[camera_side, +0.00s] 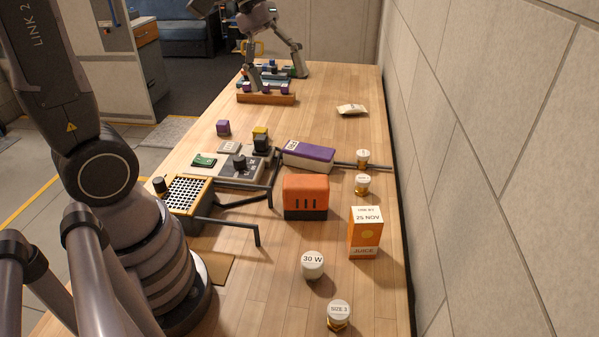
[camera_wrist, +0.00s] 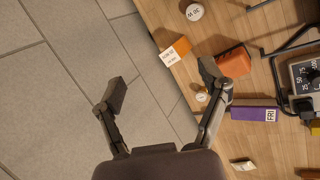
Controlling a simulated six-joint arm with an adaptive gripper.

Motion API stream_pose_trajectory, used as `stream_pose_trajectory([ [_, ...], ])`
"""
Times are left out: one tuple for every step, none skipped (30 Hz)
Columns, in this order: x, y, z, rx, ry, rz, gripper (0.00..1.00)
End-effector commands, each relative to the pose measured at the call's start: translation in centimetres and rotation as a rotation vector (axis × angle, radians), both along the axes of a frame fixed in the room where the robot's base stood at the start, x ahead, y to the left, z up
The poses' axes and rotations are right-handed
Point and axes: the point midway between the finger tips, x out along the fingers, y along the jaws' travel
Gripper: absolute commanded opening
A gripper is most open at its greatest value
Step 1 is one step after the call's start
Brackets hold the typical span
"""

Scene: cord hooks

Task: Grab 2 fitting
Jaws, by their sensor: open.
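Three gold fittings with white round tops stand on the table in the side view. The nearest (camera_side: 338,314), by the front edge, has a label that looks like SIZE 3. Two more, a middle one (camera_side: 362,184) and a farther one (camera_side: 362,158), stand near the wall; their labels are too small to read. In the wrist view one fitting (camera_wrist: 201,96) shows beside the right finger, partly covered; which one I cannot tell. My gripper (camera_wrist: 163,82) is open and empty, held above the table. It appears at the far end in the side view (camera_side: 273,69).
Dark hooks (camera_side: 235,224) stick out from the left. A white packet (camera_side: 351,110) lies farther back. The wall borders the right.

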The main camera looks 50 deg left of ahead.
Motion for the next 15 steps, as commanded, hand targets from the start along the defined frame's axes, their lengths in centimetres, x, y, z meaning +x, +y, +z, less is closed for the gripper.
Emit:
stream_pose_trajectory([
  [2.0, -0.2, -1.0, -0.075, 0.072, 0.053, 0.75],
  [3.2, -0.4, -1.4, -0.123, 0.109, 0.087, 0.75],
  [4.8, -0.6, -2.1, -0.187, 0.158, 0.131, 0.75],
  [6.0, -0.7, -2.7, -0.235, 0.194, 0.167, 0.75],
  [7.2, -0.7, -3.3, -0.283, 0.229, 0.202, 0.75],
  [8.8, -0.7, -4.2, -0.348, 0.274, 0.249, 0.75],
  [10.1, -0.6, -5.0, -0.397, 0.306, 0.285, 0.75],
  [11.3, -0.5, -5.7, -0.446, 0.337, 0.322, 0.75],
  [12.9, -0.3, -6.9, -0.511, 0.379, 0.372, 0.75],
  [14.0, 0.0, -7.8, -0.56, 0.409, 0.409, 0.75],
  [15.2, 0.2, -8.8, -0.608, 0.437, 0.447, 0.75],
  [16.6, 0.7, -10.2, -0.674, 0.472, 0.498, 0.75],
  [17.7, 1.1, -11.3, -0.724, 0.498, 0.538, 0.75],
  [18.7, 1.5, -12.5, -0.773, 0.524, 0.577, 0.75],
  [20.0, 2.2, -14.2, -0.839, 0.554, 0.631, 0.75],
])
